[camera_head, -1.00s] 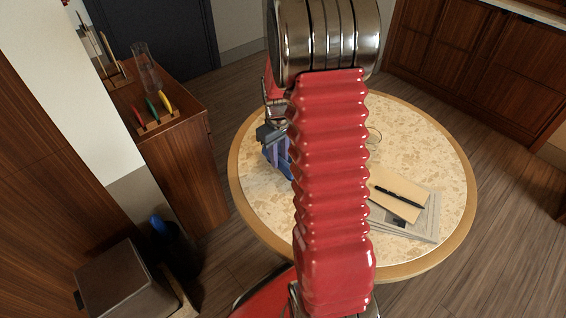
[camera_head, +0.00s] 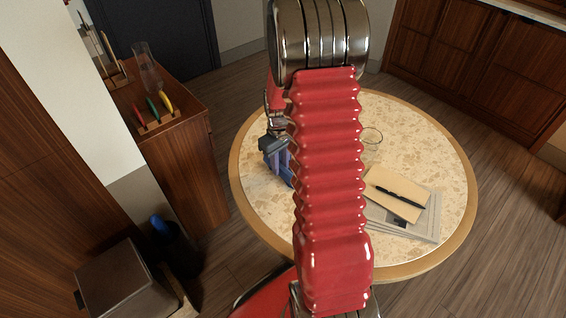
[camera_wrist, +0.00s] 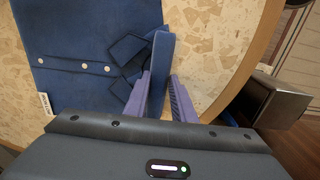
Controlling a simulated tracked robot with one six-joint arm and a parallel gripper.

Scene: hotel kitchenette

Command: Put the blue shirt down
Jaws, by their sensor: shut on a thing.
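The blue shirt (camera_wrist: 85,45) fills the upper left of the wrist view, with a row of pale buttons and a small white tag. It lies over the speckled round table (camera_wrist: 215,30); I cannot tell how much of it touches the top. My gripper (camera_wrist: 160,85) has its purple fingers shut on a narrow upright fold of the shirt. In the head view my gripper (camera_head: 275,152) is over the table's left part, and a little of the blue shirt (camera_head: 283,173) shows beside it. My red arm hides the rest.
A wooden cabinet (camera_head: 185,150) stands to the left. The table's right side is clear.

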